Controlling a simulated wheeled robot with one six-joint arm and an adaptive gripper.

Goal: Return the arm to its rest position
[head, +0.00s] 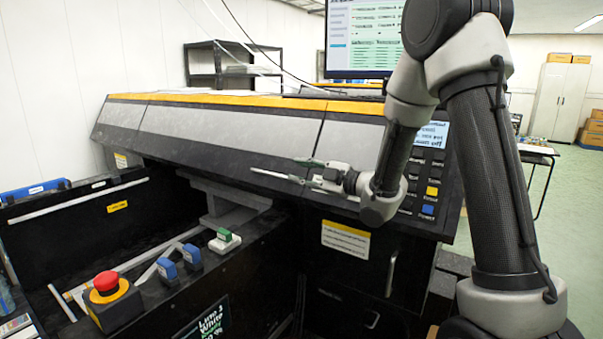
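My arm comes up from the lower right, bends at the top and reaches down to the left in the head view. My gripper (296,171) is in front of the sloped grey front panel of a large black printer (230,132). Its two fingers point left and stand apart, with nothing seen between them. A thin light bar (272,174) shows just left of the fingertips; I cannot tell whether they touch it.
A red emergency button (106,282) stands at the lower left, near blue blocks (167,269) and a green-topped block (225,235). A control panel (425,180) is behind my forearm, with a monitor (363,40) above. Green floor (575,200) is open at right.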

